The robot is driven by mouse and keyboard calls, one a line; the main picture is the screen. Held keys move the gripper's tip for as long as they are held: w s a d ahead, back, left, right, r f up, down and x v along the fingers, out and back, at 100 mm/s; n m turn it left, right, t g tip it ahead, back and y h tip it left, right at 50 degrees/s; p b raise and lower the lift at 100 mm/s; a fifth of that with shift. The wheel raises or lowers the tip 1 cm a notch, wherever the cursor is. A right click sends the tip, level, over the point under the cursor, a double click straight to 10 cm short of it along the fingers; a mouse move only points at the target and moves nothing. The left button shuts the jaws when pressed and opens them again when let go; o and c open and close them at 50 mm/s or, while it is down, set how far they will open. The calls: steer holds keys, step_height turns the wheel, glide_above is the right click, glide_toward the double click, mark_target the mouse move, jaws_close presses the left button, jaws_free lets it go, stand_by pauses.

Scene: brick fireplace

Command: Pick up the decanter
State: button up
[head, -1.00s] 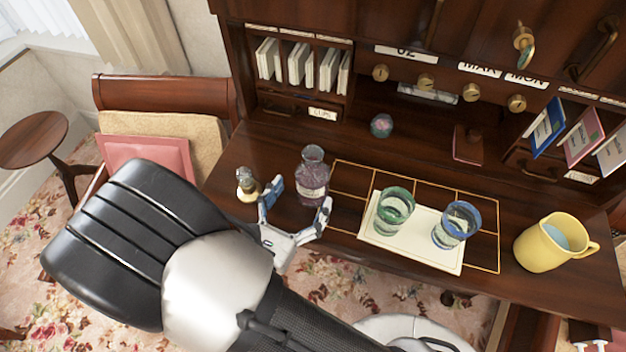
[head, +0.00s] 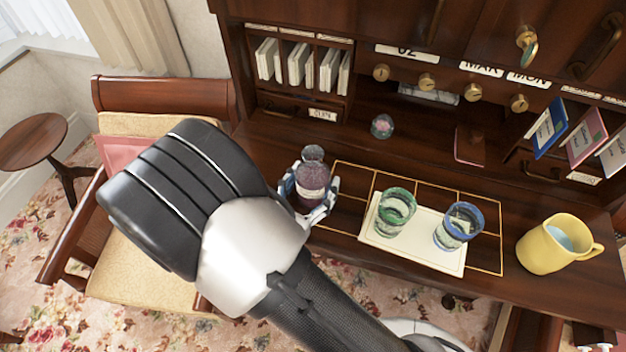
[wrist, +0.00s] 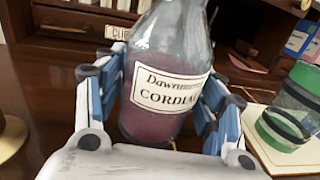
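The decanter (head: 312,178) is a clear glass bottle with purple liquid and a "CORDIAL" label. It stands on the desk, left of the gold-lined area. In the wrist view the decanter (wrist: 165,85) fills the middle and its top is cut off. My gripper (head: 312,188) is around the decanter's body, one finger on each side. In the wrist view my gripper's fingers (wrist: 165,100) are spread, with the bottle between them. They are close to the glass; firm contact is not clear.
A cream tray (head: 410,250) holds a green-rimmed glass (head: 395,212) and a blue-rimmed glass (head: 457,226), right of the decanter. A yellow pitcher (head: 545,248) stands further right. A round paperweight (head: 381,126) sits behind. A brass base (wrist: 10,135) is close at left in the wrist view.

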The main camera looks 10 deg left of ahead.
steer(key=c, duration=1.1)
steer(key=shift+r, duration=0.1)
steer(key=shift+c, duration=0.2)
